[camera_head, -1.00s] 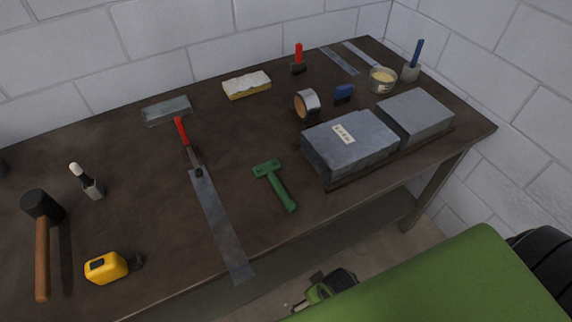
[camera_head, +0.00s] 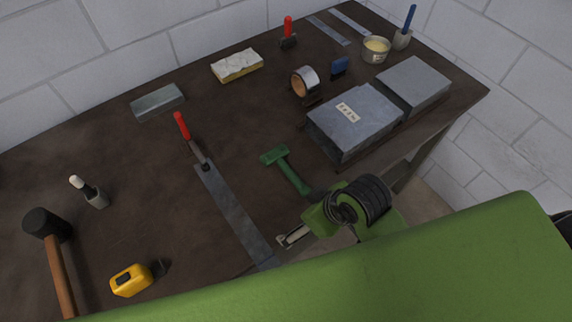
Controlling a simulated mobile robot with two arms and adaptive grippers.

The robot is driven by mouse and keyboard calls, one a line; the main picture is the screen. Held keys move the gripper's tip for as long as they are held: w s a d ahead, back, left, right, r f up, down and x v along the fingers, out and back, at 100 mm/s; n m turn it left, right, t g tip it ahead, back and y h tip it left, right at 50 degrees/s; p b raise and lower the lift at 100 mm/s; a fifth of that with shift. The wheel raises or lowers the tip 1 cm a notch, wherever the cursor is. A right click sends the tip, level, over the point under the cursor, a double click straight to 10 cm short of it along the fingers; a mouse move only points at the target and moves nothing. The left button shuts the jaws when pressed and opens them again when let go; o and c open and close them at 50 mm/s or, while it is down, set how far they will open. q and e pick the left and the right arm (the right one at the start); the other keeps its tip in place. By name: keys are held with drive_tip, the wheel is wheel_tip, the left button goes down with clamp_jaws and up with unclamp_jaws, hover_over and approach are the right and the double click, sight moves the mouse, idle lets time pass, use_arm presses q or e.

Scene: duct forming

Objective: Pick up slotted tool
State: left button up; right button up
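I cannot tell for certain which object is the slotted tool. A green T-shaped tool (camera_head: 289,174) lies flat near the middle of the table, its head to the upper left and its handle pointing to the lower right. A red-handled tool (camera_head: 191,138) lies left of it, its dark end at the top of a long metal strip (camera_head: 237,217). My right gripper (camera_head: 283,241) shows at the front table edge, by the strip's lower end and below the green tool. It is apart from the green tool, and its finger opening is too small to read. My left gripper is not in view.
Grey blocks (camera_head: 353,122) sit at right, with a tape roll (camera_head: 304,82) behind. The table between the strip and green tool is clear. A block wall (camera_head: 212,40) stands behind.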

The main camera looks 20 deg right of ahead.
drive_tip(key=w+a+r+n, duration=0.1)
drive_tip(key=a, duration=0.1)
drive_tip(key=w+a+r+n+y, duration=0.1)
drive_tip(key=w+a+n, duration=0.1)
drive_tip(key=w+a+r+n, duration=0.1)
drive_tip(key=a+n, duration=0.1)
drive_tip(key=shift+w+g+y, duration=0.2)
drive_tip(key=shift+g+y, duration=0.1)
drive_tip(key=w+a+r+n, duration=0.1)
drive_tip(key=n, duration=0.1)
drive_tip(key=w+a+r+n+g, duration=0.1)
drive_tip(key=shift+w+n, duration=0.2)
drive_tip(key=shift+n, duration=0.2)
drive_tip(key=w+d+r+n+g+h, duration=0.2)
drive_tip(key=w+d+r+n+h, duration=0.2)
drive_tip(key=w+d+r+n, duration=0.35)
drive_tip(key=p, duration=0.1)
hover_over(291, 171)
drive_tip(key=f, duration=0.7)
drive_tip(key=shift+a+f, duration=0.1)
drive_tip(key=shift+a, duration=0.25)
drive_tip(key=f, duration=0.1)
drive_tip(key=f+p, duration=0.1)
drive_tip(key=f, duration=0.1)
drive_tip(key=f+p, duration=0.1)
drive_tip(key=shift+s+d+f, duration=0.1)
drive_tip(key=shift+d+f, duration=0.2)
drive_tip(key=shift+f, duration=0.45)
drive_tip(key=c, duration=1.4)
